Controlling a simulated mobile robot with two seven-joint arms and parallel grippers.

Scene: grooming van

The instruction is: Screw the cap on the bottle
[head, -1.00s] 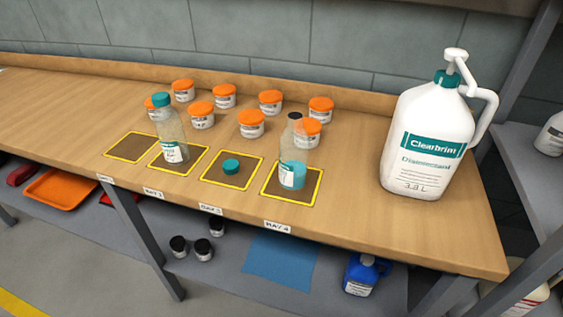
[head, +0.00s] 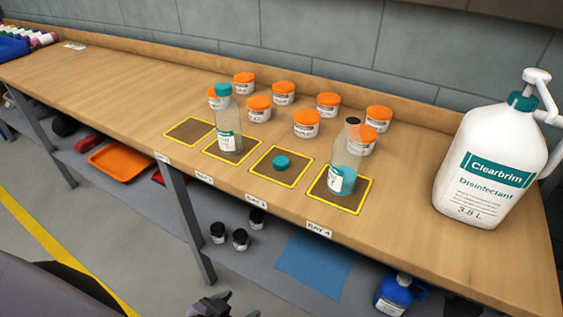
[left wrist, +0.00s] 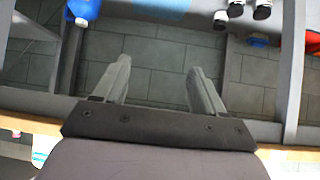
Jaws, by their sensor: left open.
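A clear bottle (head: 347,157) with blue liquid and a dark top stands upright on the yellow-edged pad labelled Bay 4 (head: 358,205). A teal cap (head: 281,163) lies alone on the pad to its left (head: 263,170). My left gripper (head: 222,303) shows partly at the bottom edge of the head view, in front of and below the bench top. In the left wrist view its fingers (left wrist: 158,68) are apart with nothing between them. My right gripper is not seen.
Several orange-lidded jars (head: 307,124) stand behind the pads. A large Clearbrim jug (head: 488,165) stands at the right. The leftmost pad (head: 189,131) is bare. The lower shelf holds black-capped jars (head: 240,239), a blue sheet (head: 315,263), a blue container (head: 397,293) and an orange tray (head: 120,156).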

